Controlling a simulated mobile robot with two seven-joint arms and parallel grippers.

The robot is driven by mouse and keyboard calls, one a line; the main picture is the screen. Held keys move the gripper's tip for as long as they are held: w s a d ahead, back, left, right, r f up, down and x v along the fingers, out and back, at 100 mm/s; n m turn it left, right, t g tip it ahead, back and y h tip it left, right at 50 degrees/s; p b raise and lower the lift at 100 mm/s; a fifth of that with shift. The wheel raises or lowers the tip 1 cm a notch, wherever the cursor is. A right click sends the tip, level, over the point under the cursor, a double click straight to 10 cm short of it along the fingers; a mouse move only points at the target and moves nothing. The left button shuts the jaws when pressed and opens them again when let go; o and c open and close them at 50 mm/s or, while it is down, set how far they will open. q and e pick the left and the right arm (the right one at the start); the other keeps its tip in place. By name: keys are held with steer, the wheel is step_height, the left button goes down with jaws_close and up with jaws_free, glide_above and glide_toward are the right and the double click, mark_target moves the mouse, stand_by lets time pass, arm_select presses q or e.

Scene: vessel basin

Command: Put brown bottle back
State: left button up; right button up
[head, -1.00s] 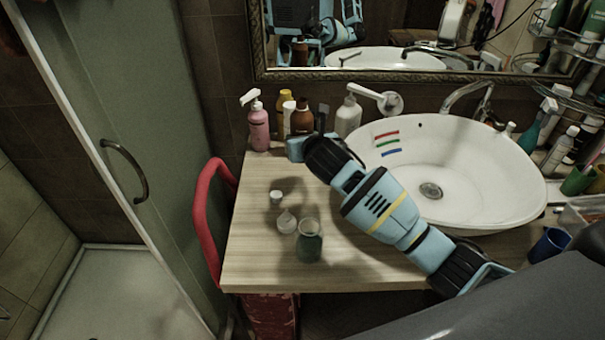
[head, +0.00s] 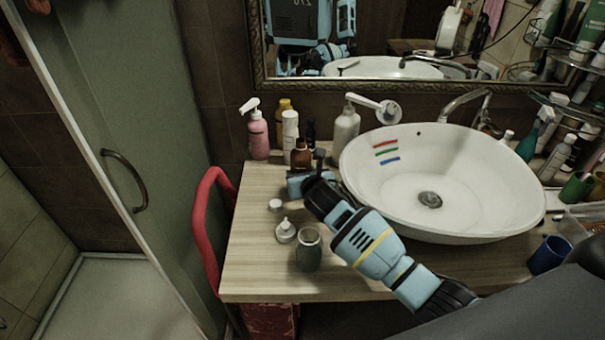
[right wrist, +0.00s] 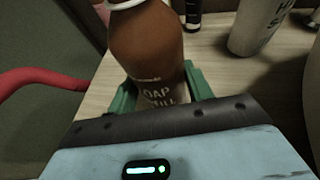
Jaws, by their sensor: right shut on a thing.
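My right gripper (head: 305,182) is shut on the brown bottle (head: 301,156), over the left back part of the wooden counter. The bottle is upright, with its lower part hidden by the gripper in the head view. In the right wrist view the brown bottle (right wrist: 146,50) stands between the green fingers (right wrist: 190,85), its white-lettered label partly visible. I cannot tell whether its base touches the counter. My left gripper is not in view.
Behind stand a pink pump bottle (head: 258,134), a white tube (head: 290,130), an amber bottle (head: 284,107) and a white pump bottle (head: 346,127). The basin (head: 480,185) is right. A jar (head: 308,253), pump top (head: 286,232) and small cap (head: 275,204) occupy the front counter (head: 255,270).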

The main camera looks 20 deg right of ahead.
steer(key=shift+f, duration=0.1)
steer(key=o, duration=1.1)
steer(key=shift+r, duration=0.2)
steer(key=shift+s+r, duration=0.1)
steer(key=shift+s, duration=0.5)
steer(key=v, duration=1)
steer(key=shift+s+r, duration=0.25)
steer(key=shift+s, duration=0.1)
